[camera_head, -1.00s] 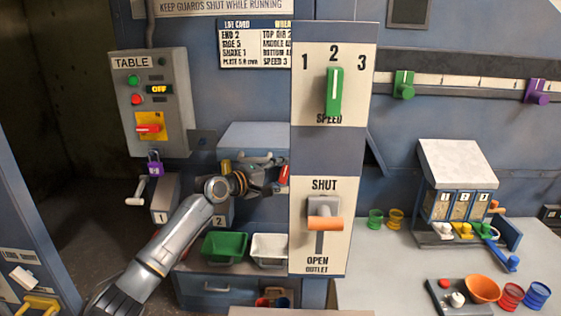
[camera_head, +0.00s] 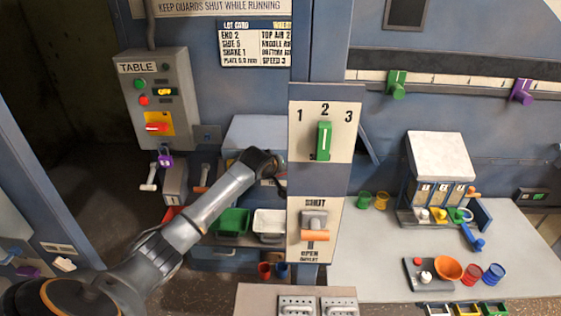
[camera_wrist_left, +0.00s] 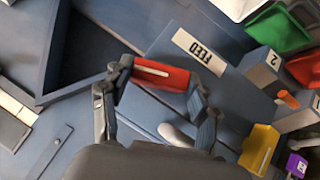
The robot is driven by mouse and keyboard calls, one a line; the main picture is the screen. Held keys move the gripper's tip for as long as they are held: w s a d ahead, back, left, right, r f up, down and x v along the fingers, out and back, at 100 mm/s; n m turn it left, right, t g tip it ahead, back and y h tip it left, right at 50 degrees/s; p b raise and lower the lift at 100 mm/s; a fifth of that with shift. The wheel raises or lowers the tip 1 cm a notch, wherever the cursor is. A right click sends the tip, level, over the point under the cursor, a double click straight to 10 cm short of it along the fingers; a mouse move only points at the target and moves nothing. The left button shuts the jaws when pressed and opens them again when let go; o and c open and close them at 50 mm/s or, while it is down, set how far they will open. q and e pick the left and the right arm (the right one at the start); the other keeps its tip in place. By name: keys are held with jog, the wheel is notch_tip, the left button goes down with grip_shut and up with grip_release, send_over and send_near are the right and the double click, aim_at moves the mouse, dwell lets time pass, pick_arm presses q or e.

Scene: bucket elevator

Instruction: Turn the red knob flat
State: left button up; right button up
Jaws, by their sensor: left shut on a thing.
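A red knob with a white line along it (camera_wrist_left: 160,74) sits beside the blue-grey box with the FEED label (camera_wrist_left: 200,50). In the left wrist view my left gripper (camera_wrist_left: 158,88) has one finger at each end of the knob and is shut on it. In that picture the knob's line runs nearly crosswise, tilted slightly down to the right. In the head view my left gripper (camera_head: 278,172) is at the box's right side, partly hidden behind the panel column, and the knob hardly shows. My right gripper is not in view.
The speed panel with a green knob (camera_head: 324,141) and the outlet panel with an orange-handled lever (camera_head: 315,236) stand just right of my gripper. A green bin (camera_head: 233,221) and a white bin (camera_head: 269,224) are below. The TABLE box (camera_head: 157,65) hangs at left.

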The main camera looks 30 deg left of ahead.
pick_arm(q)
jog(key=shift+w+d+m+g+y, duration=0.1)
jog(key=shift+m+g+y, duration=0.35)
jog(key=shift+y, duration=0.25)
jog(key=shift+w+d+m+g+y, duration=0.1)
jog(key=shift+m+g+y, duration=0.35)
jog(key=shift+y, duration=0.25)
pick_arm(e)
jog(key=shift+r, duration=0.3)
pick_arm(q)
jog(key=shift+s, duration=0.1)
jog(key=o, duration=1.1)
jog(key=shift+o, duration=0.2)
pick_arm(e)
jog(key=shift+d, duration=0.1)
